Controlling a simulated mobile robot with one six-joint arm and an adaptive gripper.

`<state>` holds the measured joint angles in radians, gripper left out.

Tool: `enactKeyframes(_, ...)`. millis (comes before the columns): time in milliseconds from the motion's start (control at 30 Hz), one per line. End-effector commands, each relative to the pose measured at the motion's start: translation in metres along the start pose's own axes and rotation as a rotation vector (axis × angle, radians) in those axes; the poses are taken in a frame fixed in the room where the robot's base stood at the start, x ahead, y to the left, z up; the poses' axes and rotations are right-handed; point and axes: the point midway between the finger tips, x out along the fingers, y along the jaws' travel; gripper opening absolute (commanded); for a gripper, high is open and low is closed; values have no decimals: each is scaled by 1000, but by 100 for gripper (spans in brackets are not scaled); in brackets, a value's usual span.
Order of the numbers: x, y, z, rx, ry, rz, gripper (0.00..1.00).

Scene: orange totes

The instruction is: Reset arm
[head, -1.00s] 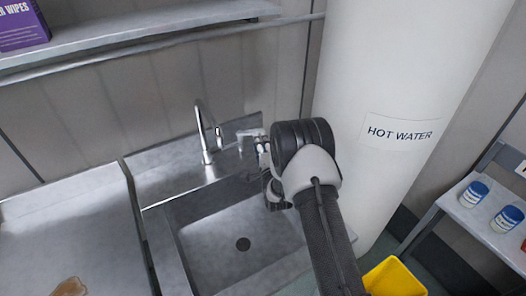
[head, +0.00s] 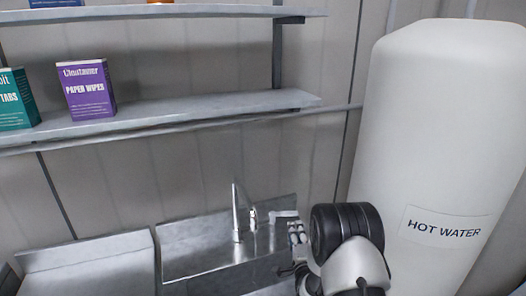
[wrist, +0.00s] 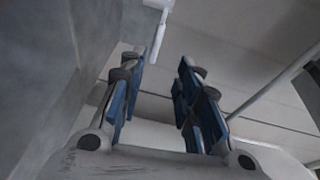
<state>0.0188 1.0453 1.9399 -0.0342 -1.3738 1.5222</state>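My gripper (wrist: 158,100) shows in the wrist view with its two blue-padded fingers apart and nothing between them. In the head view my arm stands at the lower right, in front of the sink (head: 215,262), and hides part of it. The gripper's fingers are mostly hidden there behind my wrist. A chrome faucet (head: 236,212) rises at the back of the sink, left of my arm.
A white hot water tank (head: 430,130) stands close on the right of my arm. Wall shelves (head: 200,112) hold a purple paper wipes box (head: 88,90) and a green box (head: 16,98). A metal counter (head: 85,265) is left of the sink.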

Motion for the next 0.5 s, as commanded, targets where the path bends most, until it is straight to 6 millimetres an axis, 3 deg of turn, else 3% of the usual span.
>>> enactKeyframes(33,3,-20,-1,-39,-1,16,31)
enactKeyframes(133,3,-53,-3,-153,-9,95,31)
enactKeyframes(267,-14,-96,-6,-327,-41,220,31)
enactKeyframes(367,-39,-125,-7,-457,-80,315,31)
enactKeyframes(500,-87,-158,-8,-634,-157,440,31)
